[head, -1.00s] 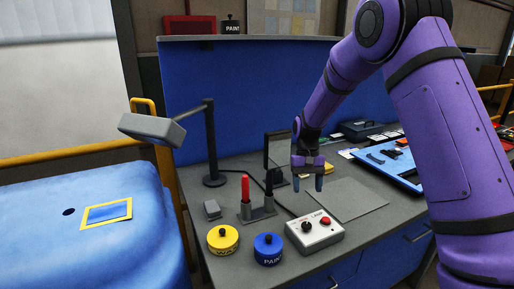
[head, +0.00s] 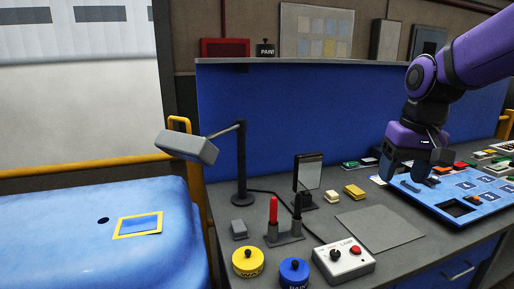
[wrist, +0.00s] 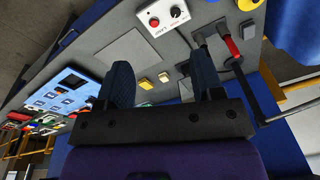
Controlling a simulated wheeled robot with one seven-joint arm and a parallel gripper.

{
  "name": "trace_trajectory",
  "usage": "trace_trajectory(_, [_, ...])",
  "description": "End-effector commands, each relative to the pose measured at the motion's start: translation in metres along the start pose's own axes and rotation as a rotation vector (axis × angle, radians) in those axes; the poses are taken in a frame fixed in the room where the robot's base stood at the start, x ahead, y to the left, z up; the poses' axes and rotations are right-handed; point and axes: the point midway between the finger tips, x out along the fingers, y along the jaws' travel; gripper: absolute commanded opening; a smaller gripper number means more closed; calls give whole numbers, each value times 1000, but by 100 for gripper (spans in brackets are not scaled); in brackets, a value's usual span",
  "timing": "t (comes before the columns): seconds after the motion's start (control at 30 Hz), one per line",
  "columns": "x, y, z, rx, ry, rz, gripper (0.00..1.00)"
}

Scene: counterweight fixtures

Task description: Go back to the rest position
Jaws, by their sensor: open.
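My gripper (head: 405,172) is at the right of the head view, over the left end of the blue tray (head: 449,213). It hangs above the bench with its fingers spread and nothing visible between them. In the wrist view my gripper (wrist: 165,85) shows two dark ribbed fingers held well apart, with only the grey bench and small things beyond the gap. My purple arm comes in from the upper right of the head view.
A control box (head: 343,261) with a red button, a yellow tin (head: 248,263) and a blue tin (head: 294,272) stand at the bench's front. A lamp (head: 188,147) and an upright framed panel (head: 307,172) rise behind. A flat grey mat (head: 380,228) lies clear.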

Motion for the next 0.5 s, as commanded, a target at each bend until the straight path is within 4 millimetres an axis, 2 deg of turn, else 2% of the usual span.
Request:
trace_trajectory(0.03, [-9, 2, 13, -2, 31, 0, 61])
trace_trajectory(0.2, [-28, 8, 53, -15, 120, 7, 61])
trace_trajectory(0.5, [-42, 17, 121, -36, 273, 29, 61])
